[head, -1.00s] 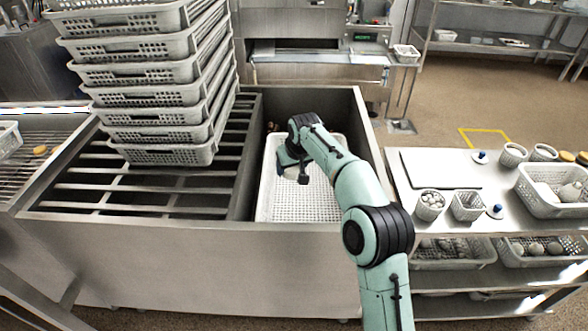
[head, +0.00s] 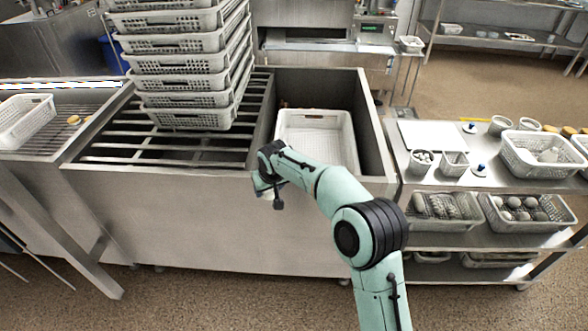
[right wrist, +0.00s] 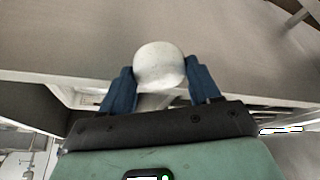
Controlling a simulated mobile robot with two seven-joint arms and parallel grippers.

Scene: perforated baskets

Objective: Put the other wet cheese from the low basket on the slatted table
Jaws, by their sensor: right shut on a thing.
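My right gripper (head: 262,187) is in front of the steel basin's near wall in the head view, clear of the low basket. In the right wrist view its two blue fingers (right wrist: 160,84) are shut on a round, whitish wet cheese (right wrist: 158,66). In the head view the arm mostly hides this cheese. The low white basket (head: 349,142) sits down in the basin; its visible floor looks empty. My left gripper is not in view.
A tall stack of perforated baskets (head: 187,81) stands on the basin's bars (head: 160,150). A white basket (head: 24,120) sits on the slatted table. At right, a steel shelf unit holds cups, a board (head: 433,135) and filled baskets (head: 545,152).

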